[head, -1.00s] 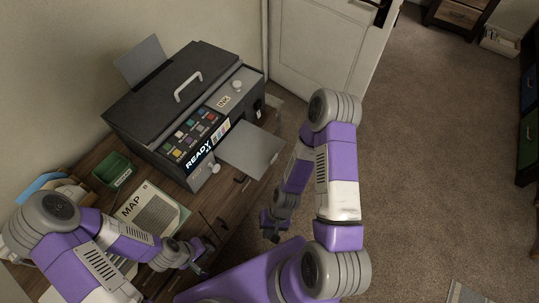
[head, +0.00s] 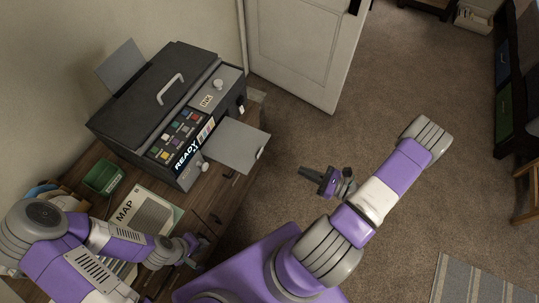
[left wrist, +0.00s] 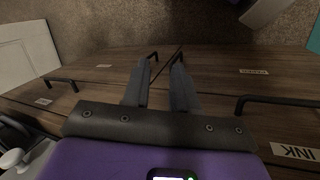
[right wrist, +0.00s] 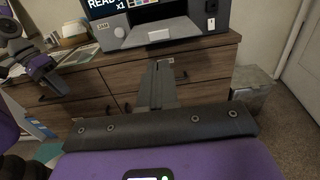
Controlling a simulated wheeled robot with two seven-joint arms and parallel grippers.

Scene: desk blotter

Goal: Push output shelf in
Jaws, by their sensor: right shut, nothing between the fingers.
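The output shelf (head: 236,146) is a flat grey plate sticking out from the front of the dark grey printer (head: 150,95). It also shows in the right wrist view (right wrist: 165,33), above and beyond my fingers. My right gripper (head: 303,172) is shut and empty, off to the right of the shelf and apart from it, pointing toward the desk. In the right wrist view its fingers (right wrist: 158,65) lie together. My left gripper (head: 199,250) is low by the desk's front edge, away from the shelf. In the left wrist view its fingers (left wrist: 158,70) are apart with nothing between them.
The printer stands on a wooden desk with drawers and dark handles. A white door (head: 295,50) stands behind. Open carpet (head: 400,90) is to the right. A bin (right wrist: 250,90) stands beside the desk.

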